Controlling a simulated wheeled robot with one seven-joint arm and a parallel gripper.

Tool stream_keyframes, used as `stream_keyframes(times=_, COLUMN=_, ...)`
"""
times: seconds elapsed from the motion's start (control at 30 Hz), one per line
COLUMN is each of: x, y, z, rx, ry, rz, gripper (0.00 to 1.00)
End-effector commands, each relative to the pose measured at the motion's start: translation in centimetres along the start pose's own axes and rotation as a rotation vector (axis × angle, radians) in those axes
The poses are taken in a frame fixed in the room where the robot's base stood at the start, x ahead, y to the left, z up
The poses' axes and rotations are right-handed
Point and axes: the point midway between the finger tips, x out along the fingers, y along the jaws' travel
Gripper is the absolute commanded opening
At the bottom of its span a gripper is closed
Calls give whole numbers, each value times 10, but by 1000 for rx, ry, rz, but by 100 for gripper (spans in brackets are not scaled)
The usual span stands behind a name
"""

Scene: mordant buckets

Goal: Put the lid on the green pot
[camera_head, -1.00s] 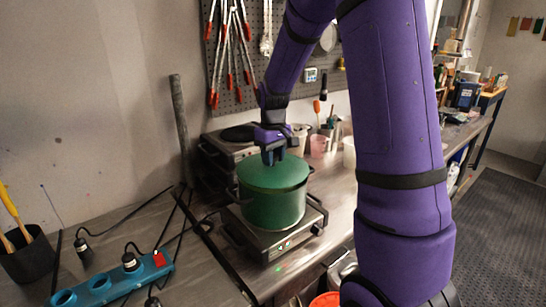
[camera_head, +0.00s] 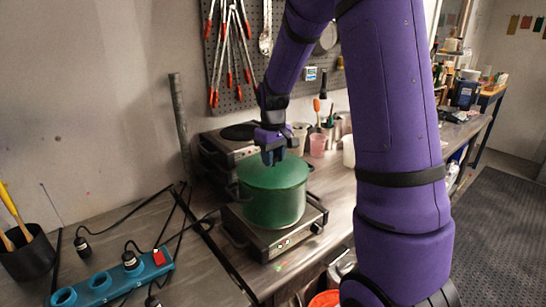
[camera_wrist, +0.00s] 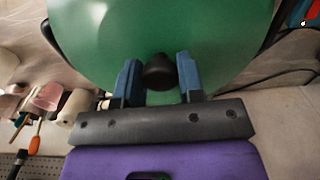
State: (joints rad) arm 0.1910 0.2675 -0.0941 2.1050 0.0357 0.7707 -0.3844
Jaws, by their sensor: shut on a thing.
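The green pot (camera_head: 274,208) stands on the front hot plate. Its green lid (camera_head: 288,174) lies over the pot's mouth, looking level and lined up with the rim. I cannot tell whether it is fully seated all round. My gripper (camera_head: 273,158) is above the lid, pointing down. In the wrist view, my gripper's blue fingers (camera_wrist: 159,80) are on either side of the lid's dark knob (camera_wrist: 160,72), shut on it. The lid's green top (camera_wrist: 110,35) fills the upper part of that view and hides the pot.
The front hot plate (camera_head: 262,242) stands on the bench (camera_head: 205,270). A second hot plate (camera_head: 232,145) is behind it. A blue power strip (camera_head: 110,282) with cables lies at the left front, beside a dark holder (camera_head: 28,258). Cups (camera_head: 318,144) stand behind the pot to the right.

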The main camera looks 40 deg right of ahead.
Motion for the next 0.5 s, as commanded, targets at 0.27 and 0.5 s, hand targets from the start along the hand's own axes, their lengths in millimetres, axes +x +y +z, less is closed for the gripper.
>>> stream_keyframes(times=0.27, x=2, y=0, z=0, rx=0, ry=0, rz=0, gripper=4)
stream_keyframes(times=0.5, x=6, y=0, z=0, rx=0, ry=0, rz=0, gripper=4)
